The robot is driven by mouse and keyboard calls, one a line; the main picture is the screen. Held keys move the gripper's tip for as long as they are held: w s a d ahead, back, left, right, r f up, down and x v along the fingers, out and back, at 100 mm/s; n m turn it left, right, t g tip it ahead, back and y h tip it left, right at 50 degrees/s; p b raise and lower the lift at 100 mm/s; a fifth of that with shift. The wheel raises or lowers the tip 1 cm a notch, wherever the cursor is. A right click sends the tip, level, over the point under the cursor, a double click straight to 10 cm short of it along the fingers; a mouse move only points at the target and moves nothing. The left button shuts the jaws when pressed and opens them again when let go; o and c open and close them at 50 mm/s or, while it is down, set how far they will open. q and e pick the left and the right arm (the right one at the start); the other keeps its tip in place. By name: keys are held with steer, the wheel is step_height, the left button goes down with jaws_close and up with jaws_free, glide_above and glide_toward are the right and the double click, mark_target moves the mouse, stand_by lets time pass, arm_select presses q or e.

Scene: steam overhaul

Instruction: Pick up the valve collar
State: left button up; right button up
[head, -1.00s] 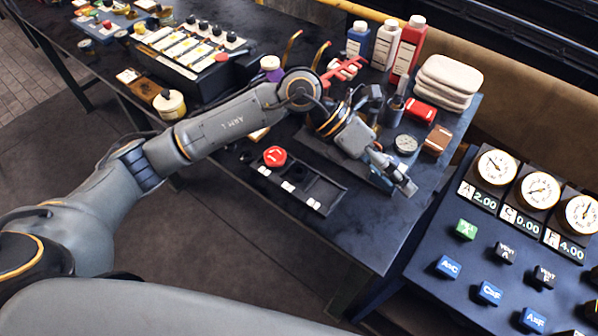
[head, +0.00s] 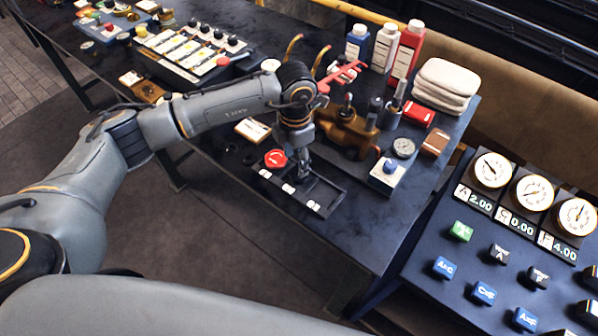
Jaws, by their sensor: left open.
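My left gripper (head: 303,168) points down over the black parts tray (head: 322,208), near its middle, beside the red round knob (head: 275,158) at the tray's left end. It is open, and its fingertips are small and dark against the tray. I cannot make out the valve collar for sure; a part under the fingers would be hidden by them. The bronze valve body (head: 350,128) stands on a dark plate just right of my wrist. My right gripper is not in view.
Dark rings (head: 248,160) lie left of the tray. The table's front right is clear.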

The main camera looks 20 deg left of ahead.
mark_target(297, 171)
arm_select(q)
steer(key=shift+f+p, duration=0.45)
steer(key=shift+f, duration=0.05)
step_height(297, 171, down, 4)
steer(key=shift+d+r+p, duration=0.1)
steer(key=shift+r+p, duration=0.05)
steer(key=shift+p, duration=0.75)
steer(key=shift+f, duration=0.45)
steer(key=shift+c, duration=0.4)
steer(key=c, duration=1)
steer(key=shift+r, duration=0.1)
